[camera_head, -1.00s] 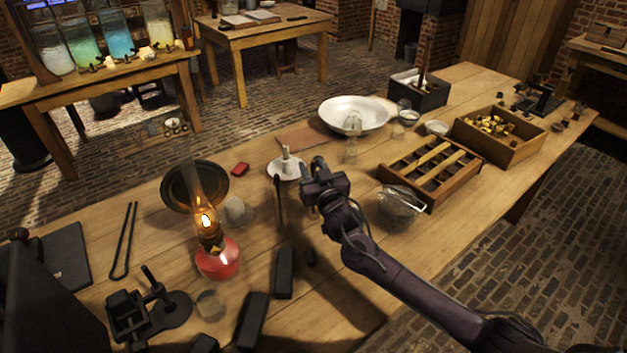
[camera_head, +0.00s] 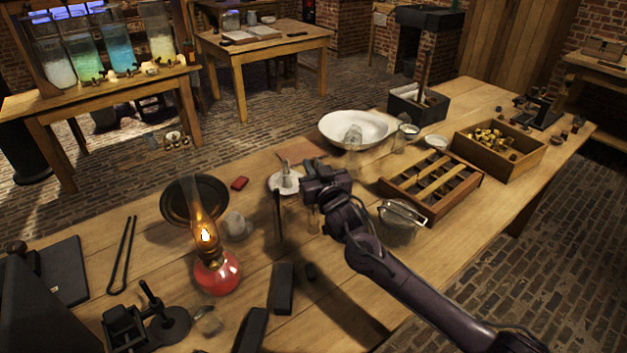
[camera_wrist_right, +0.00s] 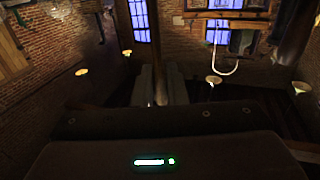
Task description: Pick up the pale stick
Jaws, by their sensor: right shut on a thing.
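The pale stick (camera_head: 287,168) stands upright at the small white dish (camera_head: 276,184) near the middle of the table in the camera_head view. My right gripper (camera_head: 306,181) is low over the table at the right of the dish, its jaws towards the stick. In the camera_wrist_right view the two grey fingers (camera_wrist_right: 162,88) are close together with a narrow upright stick (camera_wrist_right: 160,50) between them. The contact is small and dark, and the stick's foot is partly hidden. My left gripper is out of view.
A lit oil lamp (camera_head: 217,272) and a dark round plate (camera_head: 190,214) stand to the left. A white basin (camera_head: 355,127) is behind the gripper. A slotted wooden tray (camera_head: 465,190) is to the right. Dark blocks (camera_head: 281,290) lie in front.

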